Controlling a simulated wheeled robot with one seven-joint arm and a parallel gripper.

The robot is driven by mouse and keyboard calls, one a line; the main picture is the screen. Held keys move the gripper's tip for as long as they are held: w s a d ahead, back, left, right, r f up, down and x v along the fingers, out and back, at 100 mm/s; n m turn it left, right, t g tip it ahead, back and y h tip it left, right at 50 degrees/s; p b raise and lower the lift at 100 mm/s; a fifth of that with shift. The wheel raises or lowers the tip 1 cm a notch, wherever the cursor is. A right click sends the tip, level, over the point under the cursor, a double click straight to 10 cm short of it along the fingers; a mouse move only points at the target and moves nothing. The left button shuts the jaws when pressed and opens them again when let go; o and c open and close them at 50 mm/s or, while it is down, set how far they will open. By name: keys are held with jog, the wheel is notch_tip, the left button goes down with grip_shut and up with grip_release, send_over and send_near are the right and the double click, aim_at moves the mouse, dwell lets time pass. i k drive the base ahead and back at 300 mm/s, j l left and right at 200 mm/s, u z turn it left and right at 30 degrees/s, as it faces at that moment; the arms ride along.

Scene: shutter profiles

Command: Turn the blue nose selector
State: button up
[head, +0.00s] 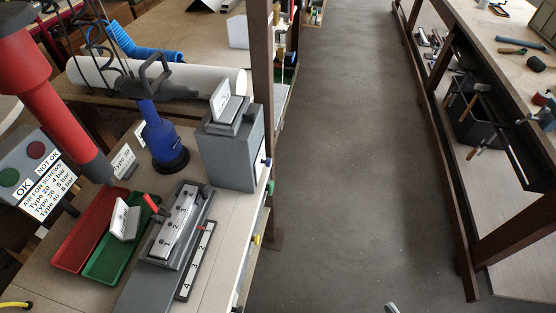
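A blue hand tool with a dark round base (160,138) stands upright on the workbench, left of a grey box (228,150). A small blue knob (267,162) sticks out near the right side of that box, at the bench edge. I cannot tell from this view which blue part is the nose selector, nor how it is turned. My gripper is not recognisable in the head view. Only a small grey tip shows at the bottom edge, and I cannot tell what it is.
A red tray (88,232) and a green tray (112,255) lie beside a numbered grey fixture (176,226). A red cylinder (45,95) hangs at the left. A brown post (262,70) rises by the bench. The grey floor (350,150) is clear up to the right bench (520,120).

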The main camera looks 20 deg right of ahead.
aim_at(268, 162)
jog(key=k+l+u, duration=0.15)
jog(key=l, duration=0.3)
jog(key=k+l+u, duration=0.2)
jog(key=l, duration=0.25)
jog(key=k+l+u, duration=0.15)
jog(key=l, duration=0.3)
jog(key=k+l+u, duration=0.2)
jog(key=l, duration=0.2)
jog(key=k+l+u, duration=0.15)
jog(key=l, duration=0.2)
jog(key=i+j+z, duration=0.1)
jog(key=i, duration=0.4)
jog(key=i+j+z, duration=0.1)
jog(key=i, duration=0.35)
jog(key=j, duration=0.05)
